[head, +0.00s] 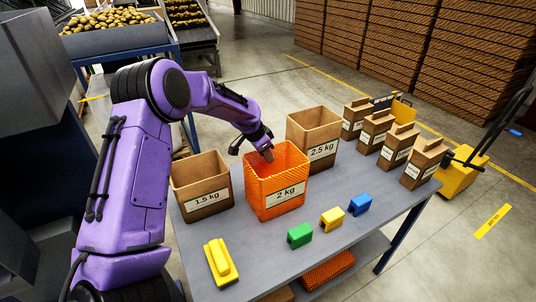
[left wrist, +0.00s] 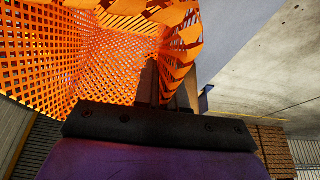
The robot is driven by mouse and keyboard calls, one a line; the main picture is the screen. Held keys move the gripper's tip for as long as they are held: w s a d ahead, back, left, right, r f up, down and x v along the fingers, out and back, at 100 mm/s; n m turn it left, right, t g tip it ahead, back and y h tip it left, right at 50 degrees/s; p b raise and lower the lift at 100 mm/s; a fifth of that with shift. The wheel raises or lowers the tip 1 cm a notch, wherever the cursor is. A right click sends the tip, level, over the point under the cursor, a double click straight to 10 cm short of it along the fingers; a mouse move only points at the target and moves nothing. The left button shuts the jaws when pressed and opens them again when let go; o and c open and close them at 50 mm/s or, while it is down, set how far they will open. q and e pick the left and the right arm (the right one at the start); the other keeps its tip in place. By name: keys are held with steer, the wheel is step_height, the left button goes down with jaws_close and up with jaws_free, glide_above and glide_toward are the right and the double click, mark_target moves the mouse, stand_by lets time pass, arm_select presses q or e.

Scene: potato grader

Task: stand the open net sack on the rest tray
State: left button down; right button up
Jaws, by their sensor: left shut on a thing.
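The orange net sack (head: 262,180) stands upright and open-topped on or just above the grey table, with a "2 kg" label on its front. My left gripper (head: 267,154) reaches down at its far rim and is shut on the net there. In the left wrist view the sack's mesh inside (left wrist: 95,55) fills the upper left, with the gripper (left wrist: 160,85) at its wall. I cannot make out a rest tray; whether something lies under the sack is hidden. My right gripper is not in view.
Brown open boxes marked 1.5 kg (head: 201,188) and 2.5 kg (head: 313,135) flank the sack. Green (head: 300,235), yellow (head: 332,218) and blue (head: 359,204) blocks and a yellow tool (head: 220,262) lie in front. Several small paper bags (head: 395,150) stand at the right.

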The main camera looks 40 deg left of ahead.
arm_select(q)
steer(key=shift+f, duration=0.1)
steer(key=c, duration=1.2)
jaws_free()
steer(key=shift+s+d, duration=0.1)
